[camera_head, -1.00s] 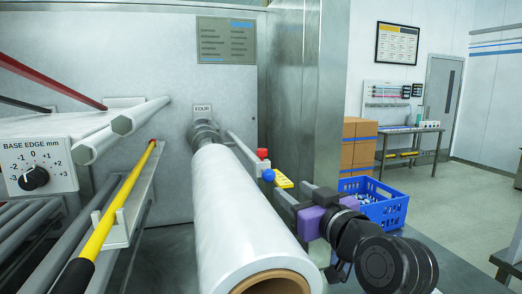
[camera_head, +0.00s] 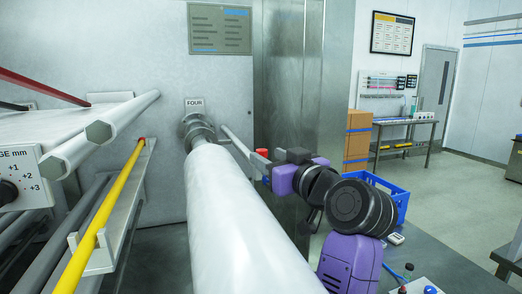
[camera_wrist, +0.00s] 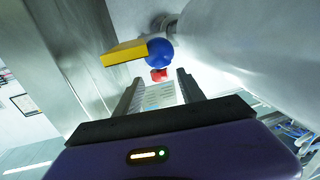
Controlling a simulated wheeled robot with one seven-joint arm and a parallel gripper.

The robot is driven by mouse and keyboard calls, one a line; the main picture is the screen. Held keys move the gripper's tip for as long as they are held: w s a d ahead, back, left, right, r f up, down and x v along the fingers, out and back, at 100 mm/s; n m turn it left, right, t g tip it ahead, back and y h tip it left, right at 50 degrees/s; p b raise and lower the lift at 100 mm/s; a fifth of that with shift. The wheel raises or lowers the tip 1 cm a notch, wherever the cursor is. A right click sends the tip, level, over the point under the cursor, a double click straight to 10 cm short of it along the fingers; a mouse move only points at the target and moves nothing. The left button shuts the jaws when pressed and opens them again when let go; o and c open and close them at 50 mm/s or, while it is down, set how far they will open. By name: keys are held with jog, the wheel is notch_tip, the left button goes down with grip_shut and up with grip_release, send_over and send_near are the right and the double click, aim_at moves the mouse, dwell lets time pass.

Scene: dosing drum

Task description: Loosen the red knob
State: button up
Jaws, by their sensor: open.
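The red knob (camera_head: 262,152) shows in the head view beside the white roll, on the end of a grey bar; my gripper is close by and partly covers this area. My gripper (camera_wrist: 158,82) is open, with two grey fingers apart and nothing held. No contact with the knob can be made out. In the head view the fingertips are mostly hidden by the purple gripper body.
The large white roll (camera_head: 230,220) lies along my gripper's left side on a shaft under a FOUR label (camera_head: 194,102). A yellow rod (camera_head: 100,220) and grey bars are further left. A steel column (camera_head: 288,90) stands behind. A blue crate (camera_head: 390,195) is at right.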

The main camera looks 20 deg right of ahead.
aim_at(265, 154)
jog(key=shift+w+a+p, duration=0.15)
jog(key=shift+w+p, duration=0.05)
jog(key=shift+w, duration=0.85)
jog(key=shift+w+a+p, duration=0.15)
jog(key=shift+w, duration=0.9)
jog(key=shift+c, duration=0.5)
grip_shut()
